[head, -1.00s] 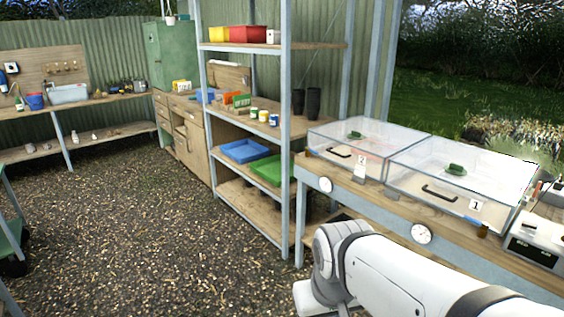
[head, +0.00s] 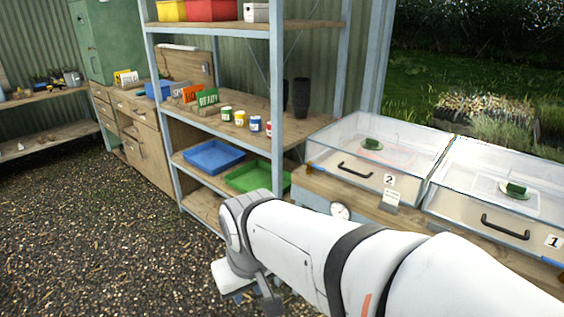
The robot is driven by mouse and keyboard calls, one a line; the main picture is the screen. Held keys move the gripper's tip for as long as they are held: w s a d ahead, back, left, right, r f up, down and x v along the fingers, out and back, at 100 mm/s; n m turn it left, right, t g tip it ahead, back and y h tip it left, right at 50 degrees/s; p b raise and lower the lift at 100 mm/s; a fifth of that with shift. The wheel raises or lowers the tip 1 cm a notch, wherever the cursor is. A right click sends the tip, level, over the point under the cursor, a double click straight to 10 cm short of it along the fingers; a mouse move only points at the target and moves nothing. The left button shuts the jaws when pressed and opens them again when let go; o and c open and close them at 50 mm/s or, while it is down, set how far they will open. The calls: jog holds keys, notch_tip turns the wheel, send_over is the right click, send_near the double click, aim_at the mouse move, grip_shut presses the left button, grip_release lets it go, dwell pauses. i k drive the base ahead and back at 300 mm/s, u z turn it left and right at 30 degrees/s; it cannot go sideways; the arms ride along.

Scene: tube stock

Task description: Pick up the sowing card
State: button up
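No card in view can be read as the sowing card. A small white card with fine print (head: 391,199) stands on the bench edge in front of the clear box numbered 2 (head: 350,168); its text is too small to read. My arm reaches in from the lower right. My gripper (head: 256,299) is at its far end, low in front of the shelf and bench, apart from the card. It is mostly hidden behind the arm and cut by the picture's bottom edge, so its opening does not show.
The metal-framed shelf (head: 277,90) holds signs, including a green READY sign (head: 208,98), small pots, a blue tray (head: 214,157) and a green tray (head: 246,177). A second clear box, numbered 1 (head: 480,195), stands at right. The gravel floor (head: 90,230) at left is clear.

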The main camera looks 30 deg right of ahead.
aim_at(392, 197)
jog(key=z, duration=0.75)
jog(key=i, duration=1.2)
jog(key=z, duration=1)
jog(key=k, duration=0.65)
jog(key=z, duration=0.2)
jog(key=i, duration=0.7)
jog(key=u, duration=0.1)
